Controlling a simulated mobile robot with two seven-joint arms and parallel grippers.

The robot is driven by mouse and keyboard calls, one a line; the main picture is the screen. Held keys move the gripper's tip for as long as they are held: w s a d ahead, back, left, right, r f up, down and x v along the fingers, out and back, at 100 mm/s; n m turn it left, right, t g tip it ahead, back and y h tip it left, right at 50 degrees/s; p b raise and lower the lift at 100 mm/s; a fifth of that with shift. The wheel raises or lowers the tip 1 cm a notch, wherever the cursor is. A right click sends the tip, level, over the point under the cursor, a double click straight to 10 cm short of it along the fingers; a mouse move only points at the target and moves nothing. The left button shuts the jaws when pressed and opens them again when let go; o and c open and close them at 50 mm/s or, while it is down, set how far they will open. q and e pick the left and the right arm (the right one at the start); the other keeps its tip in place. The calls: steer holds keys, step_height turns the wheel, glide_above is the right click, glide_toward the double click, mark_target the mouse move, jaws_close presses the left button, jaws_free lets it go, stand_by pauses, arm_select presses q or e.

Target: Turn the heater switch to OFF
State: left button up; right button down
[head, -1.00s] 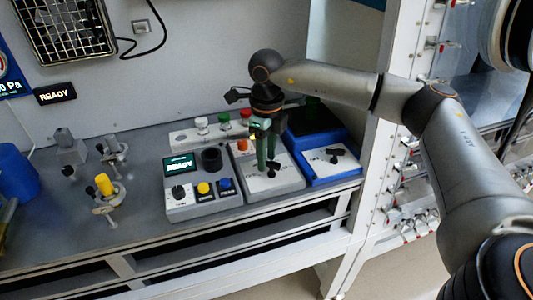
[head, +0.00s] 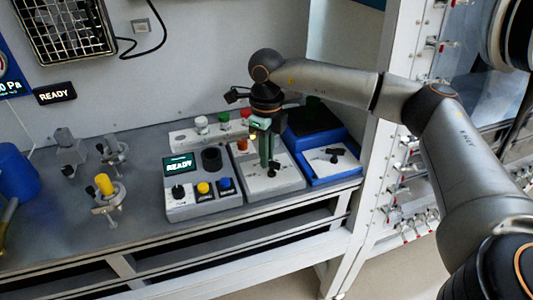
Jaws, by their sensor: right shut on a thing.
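A grey box (head: 287,183) in the middle of the bench carries a black rotary knob (head: 271,173) on its pale front panel. My right gripper (head: 268,164) points straight down over this box, with its green fingers shut on the knob. The fingers partly hide the knob, and its markings are too small to read. I cannot tell from any label which knob is the heater switch. My left gripper is not in view.
Left of it stands a control box with a READY screen (head: 179,165), a black knob (head: 178,191), and yellow and blue buttons. To the right is a blue device (head: 333,178) with its own black knob. Clamp-like fixtures (head: 106,192) stand further left.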

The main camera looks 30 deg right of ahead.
mark_target(266, 175)
steer(key=n, duration=0.3)
steer(key=shift+s+a+n, duration=0.15)
steer(key=shift+a+n, duration=0.05)
steer(key=shift+n, duration=0.1)
steer(key=shift+s+a+n, duration=0.1)
steer(key=shift+a+n, duration=0.05)
steer(key=shift+n, duration=1.45)
steer(key=shift+r, duration=0.1)
steer(key=c, duration=0.9)
jaws_free()
step_height(266, 175, up, 12)
steer(key=shift+r+b, duration=0.25)
steer(key=shift+b, duration=0.05)
